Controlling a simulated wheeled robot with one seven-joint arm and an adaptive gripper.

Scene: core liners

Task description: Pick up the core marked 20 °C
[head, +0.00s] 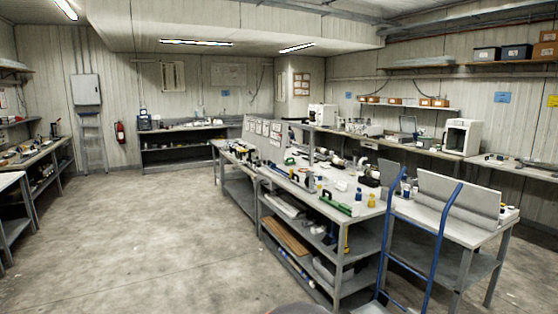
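No core with a readable 20 °C mark can be made out; any labels are too small at this distance. Several small white, dark and coloured items lie on the middle workbench (300,184). Among them are a long green item (335,204) near the front edge and whitish, roughly cylindrical pieces (337,160) farther back. I cannot tell whether any of these is a core. My gripper is not in view.
A blue hand-truck frame (436,245) stands before the right end of the benches. Open floor (150,240) lies to the left. Side benches (40,152) line the left wall. A red fire extinguisher (120,132) hangs on the back wall.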

